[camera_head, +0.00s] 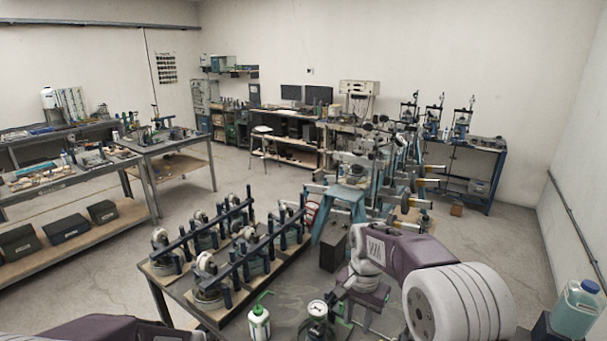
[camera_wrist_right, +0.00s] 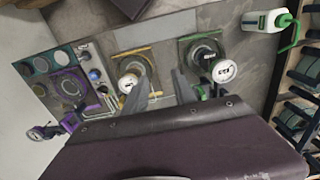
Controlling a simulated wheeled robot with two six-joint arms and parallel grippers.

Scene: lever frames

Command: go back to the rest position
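My right arm enters the head view from the lower right, and its gripper (camera_head: 340,297) hangs over the front bench beside a round white gauge (camera_head: 317,308). In the right wrist view the grey fingers of that gripper (camera_wrist_right: 162,88) stand apart, with nothing seen between them. Below them are a panel with a yellow frame (camera_wrist_right: 136,50) and one with a green frame (camera_wrist_right: 202,38), each with a round gauge near it. Of my left arm only a purple link (camera_head: 95,328) shows at the lower left; its gripper is out of view.
A white bottle with a green top (camera_head: 259,322) stands on the bench near the gauge. Dark lever frames (camera_head: 230,245) fill the bench's left part. A purple-framed panel (camera_wrist_right: 70,88) lies at the left in the wrist view. A blue-capped jug (camera_head: 577,308) is at the far right.

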